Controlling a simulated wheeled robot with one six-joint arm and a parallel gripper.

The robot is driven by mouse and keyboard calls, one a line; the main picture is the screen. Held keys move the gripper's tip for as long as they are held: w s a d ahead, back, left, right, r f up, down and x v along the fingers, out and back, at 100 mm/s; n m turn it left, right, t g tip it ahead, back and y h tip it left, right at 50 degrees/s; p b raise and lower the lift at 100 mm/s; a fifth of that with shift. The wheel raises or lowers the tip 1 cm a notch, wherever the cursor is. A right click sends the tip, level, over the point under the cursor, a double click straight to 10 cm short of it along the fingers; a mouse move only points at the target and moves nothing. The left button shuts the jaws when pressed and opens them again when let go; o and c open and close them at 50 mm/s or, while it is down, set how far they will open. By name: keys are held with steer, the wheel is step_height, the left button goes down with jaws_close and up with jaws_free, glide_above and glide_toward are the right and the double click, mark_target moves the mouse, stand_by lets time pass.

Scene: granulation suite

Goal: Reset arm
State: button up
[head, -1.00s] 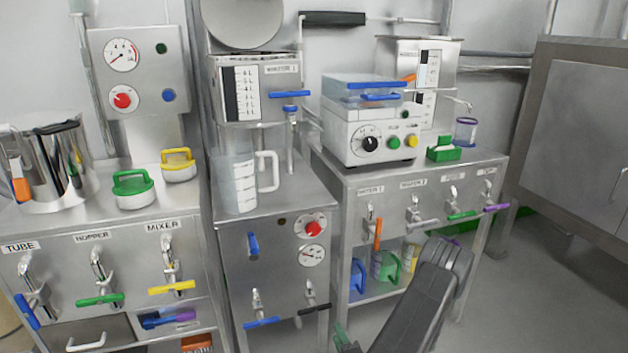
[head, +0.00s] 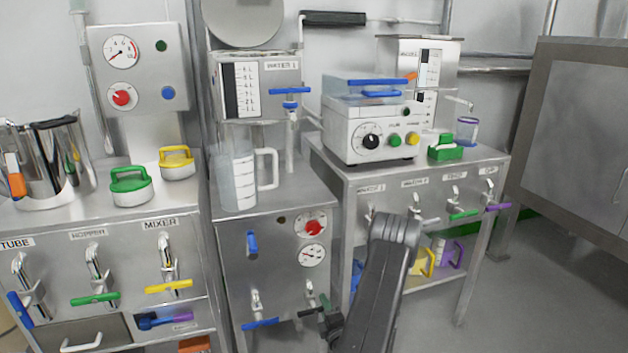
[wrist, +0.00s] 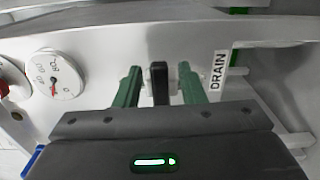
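My gripper (wrist: 160,72) shows two green fingers spread apart in the wrist view. A black valve handle (wrist: 159,88) stands between them, with a visible gap on both sides. A DRAIN label (wrist: 218,70) is on the steel panel just to the right. In the head view my gripper (head: 325,310) is low at the middle, by the drain tap at the lower right of the centre cabinet. My arm link partly covers the right-hand bench, and the gripper is small and partly hidden there.
The centre cabinet (head: 270,275) also bears a blue-handled tap (head: 260,323) and a round gauge (head: 312,255), which shows in the wrist view (wrist: 53,75). A clear jug (head: 237,178) stands on top. The right bench (head: 440,177) has lever taps and jugs below. Open floor lies at right.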

steer(key=shift+s+r+n, duration=0.1)
steer(key=shift+r+n, duration=0.15)
steer(key=shift+n, duration=0.55)
steer(key=shift+s+r+n, duration=0.1)
steer(key=shift+r+n, duration=0.15)
steer(key=shift+n, duration=0.55)
